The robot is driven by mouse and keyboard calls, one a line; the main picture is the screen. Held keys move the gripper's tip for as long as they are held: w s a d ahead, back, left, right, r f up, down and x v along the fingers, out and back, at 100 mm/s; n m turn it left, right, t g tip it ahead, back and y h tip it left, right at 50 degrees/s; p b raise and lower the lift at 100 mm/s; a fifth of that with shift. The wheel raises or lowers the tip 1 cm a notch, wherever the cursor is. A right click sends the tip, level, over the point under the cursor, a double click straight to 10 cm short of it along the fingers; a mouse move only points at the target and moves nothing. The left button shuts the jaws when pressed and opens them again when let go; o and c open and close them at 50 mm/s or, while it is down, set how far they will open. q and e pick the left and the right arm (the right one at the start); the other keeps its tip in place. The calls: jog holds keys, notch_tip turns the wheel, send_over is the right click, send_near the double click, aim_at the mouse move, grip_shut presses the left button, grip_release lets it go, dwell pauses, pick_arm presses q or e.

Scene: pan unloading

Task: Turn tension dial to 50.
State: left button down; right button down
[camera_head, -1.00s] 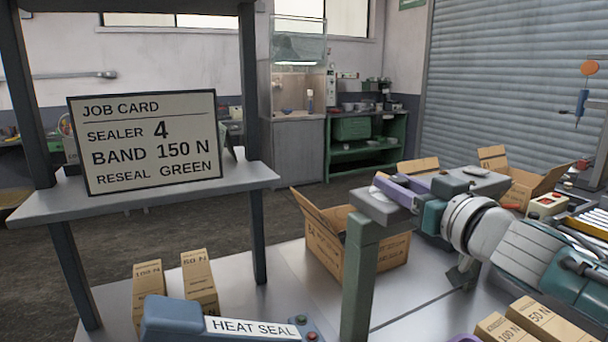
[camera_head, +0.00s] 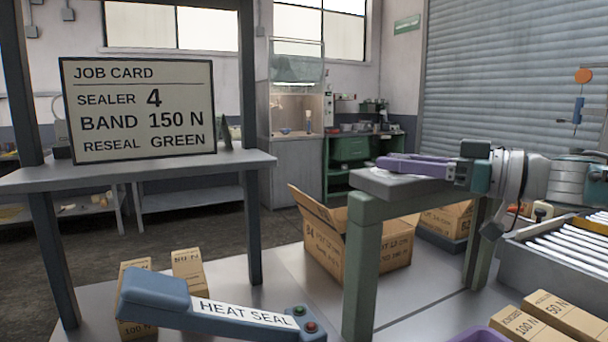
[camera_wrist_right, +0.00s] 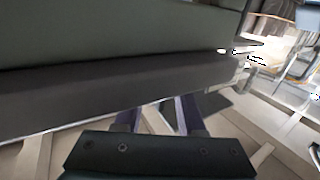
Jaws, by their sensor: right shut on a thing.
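No tension dial can be made out in either view. My right gripper (camera_head: 384,164), with purple fingers, reaches in from the right, low over the grey top of a green-legged stand (camera_head: 382,190). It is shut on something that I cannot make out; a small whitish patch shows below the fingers. In the right wrist view the purple fingers (camera_wrist_right: 158,117) run under a broad dark bar (camera_wrist_right: 100,95) that hides their tips. The job card (camera_head: 138,108) reads SEALER 4, BAND 150 N, RESEAL GREEN. My left gripper is not in view.
A blue HEAT SEAL arm (camera_head: 225,309) with green and red buttons is at the front. Cartons marked 100 N (camera_head: 517,323) and 50 N (camera_head: 562,315) lie front right, by a roller conveyor (camera_head: 540,265).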

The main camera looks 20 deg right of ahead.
dwell(0.4)
jog(key=c, duration=0.5)
grip_release()
jog(key=v, duration=1)
